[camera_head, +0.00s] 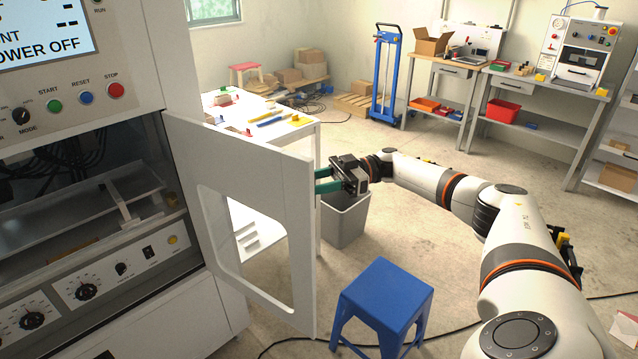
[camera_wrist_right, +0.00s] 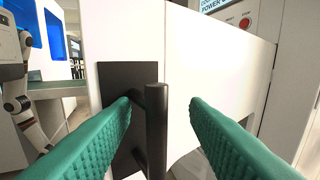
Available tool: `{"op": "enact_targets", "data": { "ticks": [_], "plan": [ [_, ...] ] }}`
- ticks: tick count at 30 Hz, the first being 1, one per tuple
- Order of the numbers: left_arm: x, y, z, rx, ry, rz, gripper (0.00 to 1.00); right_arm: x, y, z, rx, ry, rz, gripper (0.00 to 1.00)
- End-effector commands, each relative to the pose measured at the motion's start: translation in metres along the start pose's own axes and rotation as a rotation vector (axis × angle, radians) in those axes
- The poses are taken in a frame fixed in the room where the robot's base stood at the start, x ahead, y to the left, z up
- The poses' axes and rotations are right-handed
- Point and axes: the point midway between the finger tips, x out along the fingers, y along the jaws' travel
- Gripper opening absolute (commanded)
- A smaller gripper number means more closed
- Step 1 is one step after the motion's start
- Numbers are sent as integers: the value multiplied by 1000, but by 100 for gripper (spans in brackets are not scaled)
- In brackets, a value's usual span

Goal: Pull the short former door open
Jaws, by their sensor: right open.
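The short former door is a white panel with a window opening (camera_head: 250,160). It stands swung out from the machine front at an angle, its free edge toward the right. In the right wrist view its white face (camera_wrist_right: 210,75) carries a dark upright bar handle (camera_wrist_right: 157,130) on a black plate. My right gripper (camera_head: 325,181) is at the far side of the door's free edge, its fingers partly hidden by the door in the head view. In the wrist view its green fingers (camera_wrist_right: 160,103) are open, with the handle between them and visible gaps either side. My left gripper is not in view.
The machine's control panel (camera_head: 68,100) is at the left, with its chamber open below. A blue stool (camera_head: 385,295) stands in front of the door, right of its lower edge. A grey bin (camera_head: 345,222) and a white table (camera_head: 310,145) are behind the door.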

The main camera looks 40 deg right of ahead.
Motion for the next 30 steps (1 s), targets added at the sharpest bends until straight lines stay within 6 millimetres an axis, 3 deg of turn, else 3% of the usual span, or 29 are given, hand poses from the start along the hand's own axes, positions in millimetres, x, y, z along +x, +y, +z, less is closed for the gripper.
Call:
{"op": "enact_targets", "data": {
  "ticks": [12, 17, 30],
  "plan": [
    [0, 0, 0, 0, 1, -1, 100, 1, -3, 4, -4, -9, -10, 31],
    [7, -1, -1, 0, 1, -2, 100, -9, -3, 1, -5, -8, -11, 31],
    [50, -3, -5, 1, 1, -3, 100, -100, 1, -3, -7, -7, -8, 31]
  ]
}}
